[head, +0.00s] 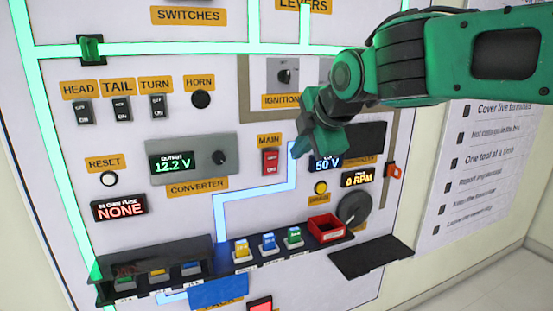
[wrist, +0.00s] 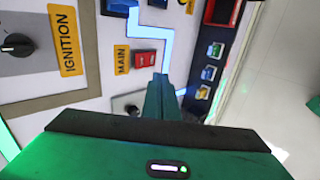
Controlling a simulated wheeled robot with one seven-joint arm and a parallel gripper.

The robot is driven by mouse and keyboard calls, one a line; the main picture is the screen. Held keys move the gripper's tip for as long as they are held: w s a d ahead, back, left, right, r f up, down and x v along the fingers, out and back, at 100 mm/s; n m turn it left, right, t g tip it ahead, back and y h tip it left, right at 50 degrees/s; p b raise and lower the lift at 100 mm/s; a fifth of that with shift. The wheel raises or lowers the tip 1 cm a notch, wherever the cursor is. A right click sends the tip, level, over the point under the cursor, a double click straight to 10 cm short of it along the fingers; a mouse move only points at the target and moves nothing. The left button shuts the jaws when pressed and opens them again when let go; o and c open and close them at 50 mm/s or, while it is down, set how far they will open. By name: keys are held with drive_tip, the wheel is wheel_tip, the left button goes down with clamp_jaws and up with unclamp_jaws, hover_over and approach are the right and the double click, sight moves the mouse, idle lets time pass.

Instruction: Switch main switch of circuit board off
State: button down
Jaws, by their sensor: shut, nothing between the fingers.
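In the wrist view the red switch (wrist: 145,60) lies just beyond my fingertips, slightly left. My gripper (head: 296,153) is green, shut and empty, with its tips just right of the switch in the head view. In the wrist view the shut fingers (wrist: 160,82) point at the board near the switch. I cannot tell whether they touch the board. The switch's position is too small to read.
A converter (head: 192,158) showing 12.2 V is left of the switch. A 50 V display (head: 327,163) sits right, partly behind my gripper. Below is a shelf with coloured fuses (head: 268,242) and a red tray (head: 325,228). The ignition knob (head: 285,76) is above. A light-blue lit line runs beside the switch.

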drive_tip(key=shift+a+r, duration=0.15)
drive_tip(key=shift+a, duration=0.2)
approach(273, 162)
wheel_tip(273, 162, down, 4)
drive_tip(key=w, duration=0.2)
drive_tip(key=shift+w+a+r, duration=0.2)
drive_tip(key=shift+w+a, duration=0.4)
drive_tip(key=shift+w, duration=0.2)
